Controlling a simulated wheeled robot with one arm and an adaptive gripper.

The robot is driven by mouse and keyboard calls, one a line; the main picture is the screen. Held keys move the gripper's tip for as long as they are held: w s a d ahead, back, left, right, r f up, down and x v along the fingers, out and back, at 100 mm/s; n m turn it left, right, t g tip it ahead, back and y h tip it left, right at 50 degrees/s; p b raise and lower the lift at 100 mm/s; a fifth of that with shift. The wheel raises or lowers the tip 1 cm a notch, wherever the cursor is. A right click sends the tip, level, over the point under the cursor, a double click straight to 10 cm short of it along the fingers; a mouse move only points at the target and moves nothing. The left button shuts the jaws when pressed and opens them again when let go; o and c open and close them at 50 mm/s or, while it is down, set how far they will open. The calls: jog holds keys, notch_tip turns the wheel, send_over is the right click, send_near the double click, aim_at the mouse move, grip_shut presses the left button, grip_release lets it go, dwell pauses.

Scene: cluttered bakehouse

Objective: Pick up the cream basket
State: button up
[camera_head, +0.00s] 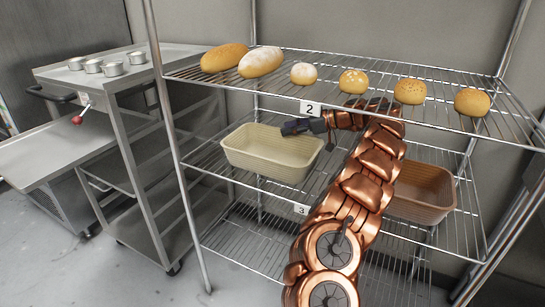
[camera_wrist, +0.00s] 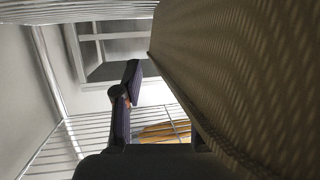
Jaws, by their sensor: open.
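The cream basket (camera_head: 262,163) stands upright on the middle wire shelf, left of my arm, and looks empty. My gripper (camera_head: 291,128) is at its back right rim, with my arm reaching in from the front. In the wrist view the basket's woven wall (camera_wrist: 245,75) fills the right side, close to the camera. One dark finger (camera_wrist: 131,85) shows left of that wall with a gap between them. The other finger is hidden, and I cannot tell whether the gripper touches the rim.
A brown basket (camera_head: 420,192) stands on the same shelf, right of my arm. The wire shelf above (camera_head: 330,85) carries several breads and buns close over my gripper. A rack post (camera_head: 168,130) rises at the left. A metal trolley (camera_head: 150,70) holds several small tins.

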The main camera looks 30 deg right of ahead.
jog(key=x, duration=0.2)
jog(key=shift+w+a, duration=0.2)
jog(key=shift+a, duration=0.05)
grip_shut()
dwell(0.6)
